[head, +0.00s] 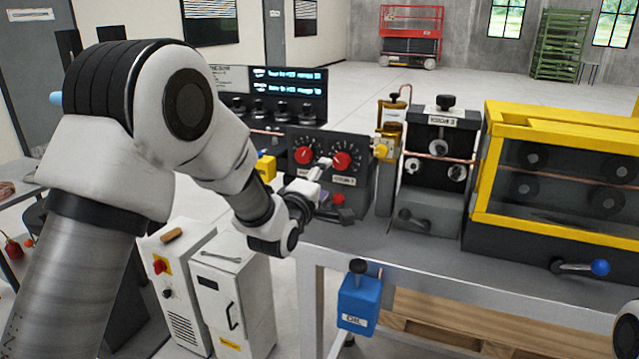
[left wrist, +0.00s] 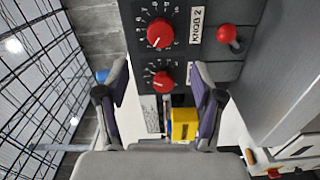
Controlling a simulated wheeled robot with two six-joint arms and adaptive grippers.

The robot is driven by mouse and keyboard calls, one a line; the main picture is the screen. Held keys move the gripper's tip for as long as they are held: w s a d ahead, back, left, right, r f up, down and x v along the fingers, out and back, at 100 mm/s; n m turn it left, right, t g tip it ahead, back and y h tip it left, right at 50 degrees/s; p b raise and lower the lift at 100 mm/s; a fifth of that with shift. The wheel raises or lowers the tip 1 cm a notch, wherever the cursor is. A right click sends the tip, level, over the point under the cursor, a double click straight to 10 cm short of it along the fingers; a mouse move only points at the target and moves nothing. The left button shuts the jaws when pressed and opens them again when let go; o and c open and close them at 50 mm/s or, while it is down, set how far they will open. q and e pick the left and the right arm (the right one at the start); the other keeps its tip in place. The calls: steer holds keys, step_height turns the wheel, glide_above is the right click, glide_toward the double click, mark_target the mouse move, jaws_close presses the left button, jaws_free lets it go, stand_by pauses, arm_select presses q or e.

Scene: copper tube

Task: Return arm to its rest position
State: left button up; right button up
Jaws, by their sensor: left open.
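My left arm comes in from the left in the head view and is bent over the bench. My left gripper (head: 334,190) is in front of the dark knob panel (head: 300,184), close to the right red knob (head: 341,160). A left red knob (head: 304,155) sits beside it. In the left wrist view the gripper (left wrist: 160,75) is open, its two fingers wide apart with nothing held. Two red knobs, an upper one (left wrist: 160,33) and a lower one (left wrist: 163,82), show past the fingers. I cannot tell the exact gap to the panel. My right gripper is not in view.
A black roller unit (head: 440,135) and a yellow-framed guard (head: 480,190) stand right on the bench. A blue oil box (head: 358,303) hangs at the bench front. White cabinets (head: 232,290) stand below the arm. A red-ball lever (left wrist: 226,34) is beside the knobs.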

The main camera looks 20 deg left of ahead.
arm_select(q)
steer(key=shift+s, duration=0.8)
steer(key=shift+f, duration=0.15)
steer(key=s+f+g, duration=0.3)
steer(key=s+f, duration=0.1)
steer(key=f, duration=0.7)
steer(key=s+f+g, duration=0.2)
steer(key=s+f, duration=0.2)
steer(key=f, duration=0.7)
steer(key=s+f+g, duration=0.3)
steer(key=s+f, duration=0.1)
steer(key=f, duration=0.6)
steer(key=s+f+m+g, duration=0.4)
steer(key=s+f, duration=0.6)
steer(key=s, duration=0.2)
steer(key=s+f+m+g, duration=0.3)
steer(key=s+m+g, duration=0.3)
steer(key=s+m, duration=0.6)
steer(key=s, duration=0.7)
steer(key=shift+a+f+y, duration=0.15)
steer(key=shift+a+y, duration=0.15)
steer(key=shift+a, duration=0.1)
